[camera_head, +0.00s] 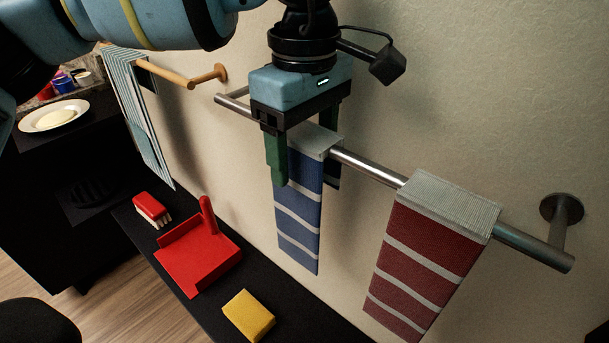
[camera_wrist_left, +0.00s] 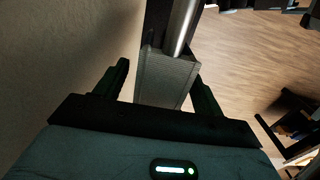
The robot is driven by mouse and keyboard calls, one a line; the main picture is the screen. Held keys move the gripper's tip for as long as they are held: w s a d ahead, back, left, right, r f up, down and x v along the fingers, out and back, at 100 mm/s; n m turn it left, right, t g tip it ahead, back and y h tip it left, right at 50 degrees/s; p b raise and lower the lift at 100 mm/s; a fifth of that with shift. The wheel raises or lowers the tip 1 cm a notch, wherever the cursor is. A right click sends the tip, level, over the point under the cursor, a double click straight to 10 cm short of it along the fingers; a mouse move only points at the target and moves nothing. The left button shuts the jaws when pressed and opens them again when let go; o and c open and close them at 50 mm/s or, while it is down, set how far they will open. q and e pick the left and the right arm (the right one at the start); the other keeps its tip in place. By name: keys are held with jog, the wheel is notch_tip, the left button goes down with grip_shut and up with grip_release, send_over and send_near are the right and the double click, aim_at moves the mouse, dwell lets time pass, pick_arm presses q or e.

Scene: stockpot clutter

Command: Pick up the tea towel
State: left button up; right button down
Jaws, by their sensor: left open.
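A blue towel with pale stripes (camera_head: 298,228) hangs over a metal rail, its grey top fold lying across the bar. The fold also shows in the left wrist view (camera_wrist_left: 165,80). My left gripper (camera_head: 306,182) is open, pointing down at the rail, with one finger on each side of this towel. In the left wrist view the fingers (camera_wrist_left: 160,85) show gaps to the fold on both sides. A red towel with pale stripes (camera_head: 420,255) hangs on the same rail to the right. A pale striped towel (camera_head: 140,110) hangs from a wooden rail at the left. My right gripper is not seen.
The metal rail (camera_head: 365,165) is fixed to a beige wall (camera_head: 480,90). Below, a dark shelf holds a red dustpan (camera_head: 198,258), a red brush (camera_head: 151,208) and a yellow sponge (camera_head: 249,315). A white plate (camera_head: 53,115) stands on a dark unit at the left.

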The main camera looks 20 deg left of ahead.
pick_arm(q)
jog(key=c, duration=1.1)
jog(key=shift+r, duration=0.1)
notch_tip(320, 180, up, 12)
jog(key=shift+f+p, duration=0.1)
jog(key=shift+p, duration=0.4)
jog(key=s+a, duration=0.2)
jog(key=s, duration=0.3)
jog(key=s+a, duration=0.2)
jog(key=s, duration=0.4)
jog(key=s+a+b, duration=0.1)
jog(key=s+a, duration=0.1)
jog(key=s, duration=0.4)
jog(key=shift+a, duration=0.1)
jog(key=shift+w, duration=0.15)
